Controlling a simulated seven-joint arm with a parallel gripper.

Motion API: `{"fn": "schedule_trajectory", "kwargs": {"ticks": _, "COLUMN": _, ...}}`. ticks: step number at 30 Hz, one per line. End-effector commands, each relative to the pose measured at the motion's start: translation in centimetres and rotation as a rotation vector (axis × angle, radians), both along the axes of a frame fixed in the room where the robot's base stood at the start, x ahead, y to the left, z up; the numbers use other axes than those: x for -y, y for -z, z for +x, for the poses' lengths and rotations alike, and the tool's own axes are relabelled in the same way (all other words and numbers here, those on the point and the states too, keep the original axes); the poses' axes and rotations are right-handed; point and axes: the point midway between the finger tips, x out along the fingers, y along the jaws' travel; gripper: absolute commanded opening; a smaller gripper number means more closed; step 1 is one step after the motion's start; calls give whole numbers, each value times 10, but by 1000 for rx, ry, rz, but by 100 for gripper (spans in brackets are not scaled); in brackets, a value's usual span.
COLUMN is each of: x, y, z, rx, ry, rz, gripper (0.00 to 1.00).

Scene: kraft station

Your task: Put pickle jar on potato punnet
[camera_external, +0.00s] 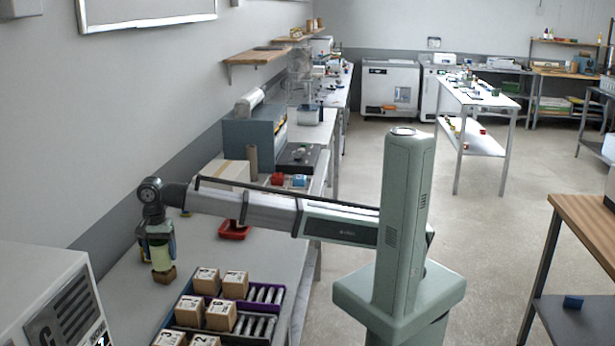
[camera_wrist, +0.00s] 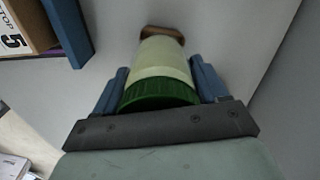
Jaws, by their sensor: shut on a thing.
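The pickle jar (camera_external: 161,257) has a pale yellow-green body, and its dark green lid shows in the wrist view (camera_wrist: 157,92). My gripper (camera_external: 159,238) points down and is shut on the jar near its lid, with one blue finger on each side in the wrist view (camera_wrist: 159,75). The jar hangs upright from it. The small brown potato punnet (camera_external: 164,275) is directly under the jar in the external view. In the wrist view the punnet (camera_wrist: 163,32) shows just past the jar's bottom end, mostly hidden. I cannot tell whether jar and punnet touch.
Crates (camera_external: 246,305) with several cardboard boxes and metal cylinders stand to the right on the grey table (camera_external: 205,258). A red tray (camera_external: 235,230) lies farther back. A white machine (camera_external: 45,295) is at the front left. The table around the punnet is clear.

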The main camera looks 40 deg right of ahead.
Motion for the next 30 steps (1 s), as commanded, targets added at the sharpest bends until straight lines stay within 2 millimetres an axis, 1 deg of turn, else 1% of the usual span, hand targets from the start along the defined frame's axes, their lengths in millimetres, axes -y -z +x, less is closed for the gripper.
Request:
{"fn": "schedule_trajectory", "kwargs": {"ticks": 3, "x": 0, "y": 2, "z": 0, "rx": 0, "ry": 0, "rz": 0, "gripper": 21}}
{"fn": "schedule_trajectory", "kwargs": {"ticks": 4, "x": 0, "y": 3, "z": 0, "rx": -1, "ry": 0, "rz": -1, "gripper": 73}}
{"fn": "schedule_trajectory", "kwargs": {"ticks": 12, "x": 0, "y": 2, "z": 0, "rx": 0, "ry": 0, "rz": 0, "gripper": 98}}
{"fn": "schedule_trajectory", "kwargs": {"ticks": 19, "x": 0, "y": 2, "z": 0, "rx": 0, "ry": 0, "rz": 0, "gripper": 98}}
{"fn": "schedule_trajectory", "kwargs": {"ticks": 22, "x": 0, "y": -2, "z": 0, "rx": 0, "ry": 0, "rz": 0, "gripper": 98}}
{"fn": "schedule_trajectory", "kwargs": {"ticks": 26, "x": -1, "y": -16, "z": 0, "rx": 1, "ry": 0, "rz": 1, "gripper": 98}}
{"fn": "schedule_trajectory", "kwargs": {"ticks": 30, "x": -1, "y": -40, "z": 1, "rx": 1, "ry": 0, "rz": 2, "gripper": 98}}
